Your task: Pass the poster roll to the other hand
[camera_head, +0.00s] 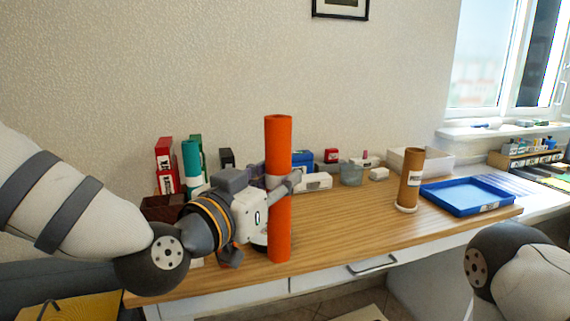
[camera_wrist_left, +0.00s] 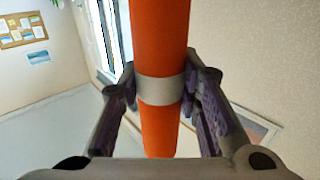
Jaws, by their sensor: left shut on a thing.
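The orange poster roll (camera_head: 279,225) stands upright in the head view, held over the front edge of the table. It has a pale band around it, seen clearly in the left wrist view (camera_wrist_left: 161,90). My left gripper (camera_head: 281,183) is shut on the roll at about mid-height; in the left wrist view its two fingers (camera_wrist_left: 161,92) are on either side of the band. My right arm shows at the lower right of the head view, but its gripper is out of the picture.
On the wooden table (camera_head: 340,238), a brown tube (camera_head: 410,180) stands upright on a pale base at the right. A blue tray (camera_head: 468,196) lies right of it. The table's middle is clear.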

